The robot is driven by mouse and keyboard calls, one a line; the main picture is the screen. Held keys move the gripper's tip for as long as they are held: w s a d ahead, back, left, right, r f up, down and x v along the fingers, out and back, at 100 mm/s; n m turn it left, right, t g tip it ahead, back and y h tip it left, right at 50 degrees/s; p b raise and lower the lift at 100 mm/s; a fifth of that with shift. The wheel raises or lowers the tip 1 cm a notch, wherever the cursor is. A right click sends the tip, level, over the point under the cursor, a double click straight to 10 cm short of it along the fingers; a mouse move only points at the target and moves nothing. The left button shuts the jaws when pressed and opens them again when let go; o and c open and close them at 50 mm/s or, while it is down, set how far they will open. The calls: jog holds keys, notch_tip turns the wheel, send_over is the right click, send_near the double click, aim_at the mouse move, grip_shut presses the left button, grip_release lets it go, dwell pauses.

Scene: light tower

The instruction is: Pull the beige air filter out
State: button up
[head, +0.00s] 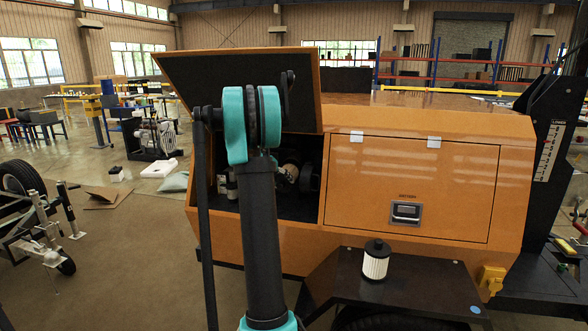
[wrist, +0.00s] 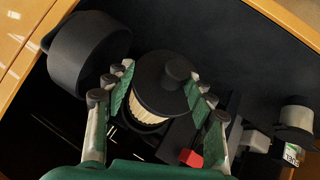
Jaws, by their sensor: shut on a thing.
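The beige air filter (wrist: 152,103) has pleated beige sides and a black cap with a round knob. In the wrist view it sits in the middle, inside the machine's open compartment. Its lower end meets a dark round opening, and I cannot tell how deep it sits. My gripper (wrist: 161,82) has its green-padded fingers on both sides of the filter and is shut on it. In the head view, my arm reaches into the compartment of the orange machine (head: 420,190) and hides the gripper. A beige part there (head: 290,172) seems to be the filter.
A raised lid (head: 240,85) hangs over the compartment. A black round housing (wrist: 90,50) is close at the upper left. A red block (wrist: 191,158) and a labelled cylinder (wrist: 295,125) lie to the right. A white pleated filter (head: 376,265) stands on the black fender (head: 420,290).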

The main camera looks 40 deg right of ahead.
jog(key=shift+s+a, duration=0.85)
jog(key=shift+a, duration=0.1)
jog(key=shift+r, duration=0.1)
